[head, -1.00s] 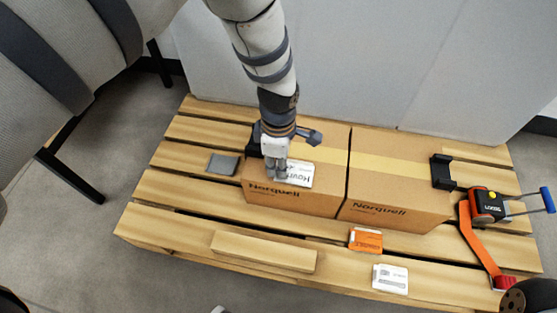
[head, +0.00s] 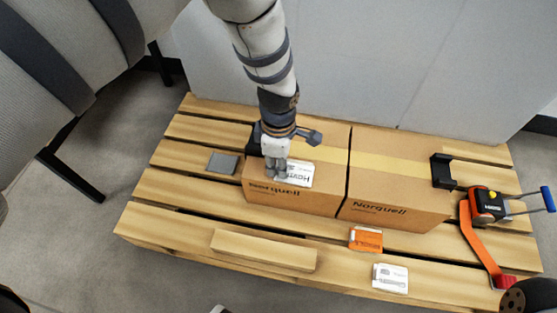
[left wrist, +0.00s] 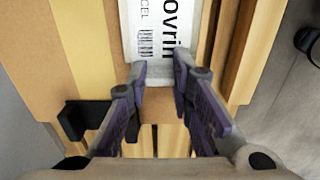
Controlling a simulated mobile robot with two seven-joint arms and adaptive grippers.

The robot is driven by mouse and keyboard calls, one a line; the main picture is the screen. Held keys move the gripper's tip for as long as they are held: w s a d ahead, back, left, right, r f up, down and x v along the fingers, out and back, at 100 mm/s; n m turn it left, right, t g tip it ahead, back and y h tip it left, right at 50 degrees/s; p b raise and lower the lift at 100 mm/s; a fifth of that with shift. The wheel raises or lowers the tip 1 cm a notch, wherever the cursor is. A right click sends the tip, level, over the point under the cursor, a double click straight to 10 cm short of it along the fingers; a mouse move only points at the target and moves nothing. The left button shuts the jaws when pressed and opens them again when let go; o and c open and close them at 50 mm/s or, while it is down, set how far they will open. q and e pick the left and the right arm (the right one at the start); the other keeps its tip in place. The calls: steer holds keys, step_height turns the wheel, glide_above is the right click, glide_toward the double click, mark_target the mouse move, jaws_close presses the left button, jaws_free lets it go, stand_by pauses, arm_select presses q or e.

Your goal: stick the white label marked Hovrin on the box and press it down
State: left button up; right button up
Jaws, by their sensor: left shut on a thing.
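The white label marked Hovrin (head: 298,175) is at the front edge of the left cardboard box's top. The left box (head: 310,202) reads Norquell on its front and has a tape strip across its top.
A second Norquell box (head: 395,205) stands against the left one on the wooden pallet (head: 180,215). An orange label (head: 366,239) and another white one (head: 390,278) lie in front. A grey pad (head: 222,163) lies left; an orange-strapped tool (head: 487,205) lies right.

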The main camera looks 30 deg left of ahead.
arm_select(q)
steer(key=o, duration=0.8)
steer(key=shift+r+p, duration=2.45)
steer(key=shift+r, duration=1.15)
arm_select(e)
steer(key=shift+t, duration=0.3)
steer(key=r, duration=0.2)
steer(key=w+r, duration=0.1)
steer(key=r, duration=0.1)
steer(key=shift+r, duration=0.15)
arm_select(q)
steer(key=shift+f, duration=0.1)
